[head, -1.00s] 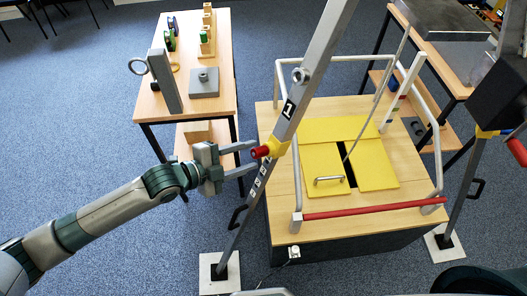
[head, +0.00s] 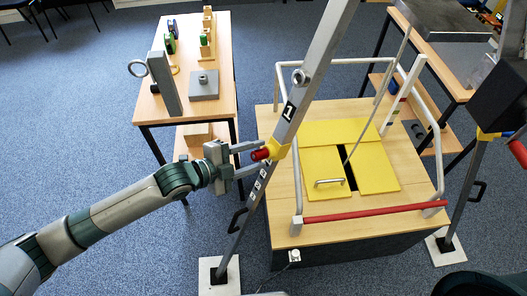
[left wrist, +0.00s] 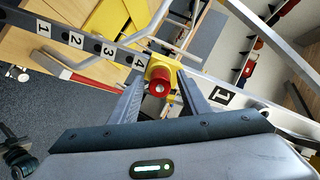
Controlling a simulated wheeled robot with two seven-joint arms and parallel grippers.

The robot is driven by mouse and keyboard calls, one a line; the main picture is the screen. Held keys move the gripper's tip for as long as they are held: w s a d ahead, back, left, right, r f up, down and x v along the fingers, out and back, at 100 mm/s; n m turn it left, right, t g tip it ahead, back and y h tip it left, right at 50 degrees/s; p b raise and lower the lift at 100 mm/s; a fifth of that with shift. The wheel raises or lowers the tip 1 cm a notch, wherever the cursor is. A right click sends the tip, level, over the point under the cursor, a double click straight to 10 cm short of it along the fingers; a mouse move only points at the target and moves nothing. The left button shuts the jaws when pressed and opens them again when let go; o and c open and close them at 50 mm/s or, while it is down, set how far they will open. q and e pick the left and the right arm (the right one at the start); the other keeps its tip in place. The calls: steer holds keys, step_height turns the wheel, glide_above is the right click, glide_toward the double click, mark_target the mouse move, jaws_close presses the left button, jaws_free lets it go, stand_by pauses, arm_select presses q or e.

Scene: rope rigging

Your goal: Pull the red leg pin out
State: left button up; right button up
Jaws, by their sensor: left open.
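The red leg pin (head: 261,155) sticks out of a yellow collar (head: 279,148) on the grey tripod leg marked 1. In the left wrist view the pin's round red end (left wrist: 159,88) faces the camera, in front of the yellow collar (left wrist: 163,67). My left gripper (head: 252,158) is open, with one finger on either side of the pin. In the left wrist view its fingers (left wrist: 161,98) flank the red end, with visible gaps. My right gripper is not in view.
A platform with yellow hatch panels (head: 362,142), a white rail frame and a red bar (head: 372,214) stands right of the leg. A wooden table (head: 217,60) with rigging parts is behind left. A second leg (head: 462,200) stands at right.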

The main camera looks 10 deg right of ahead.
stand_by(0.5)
arm_select(q)
jaws_close()
stand_by(1.3)
steer(key=shift+s+a, duration=0.1)
stand_by(0.4)
steer(key=shift+p+v, duration=0.7)
steer(key=shift+v, duration=0.35)
steer(key=shift+p+v, duration=1.05)
steer(key=shift+v, duration=1.35)
steer(key=shift+r, duration=0.1)
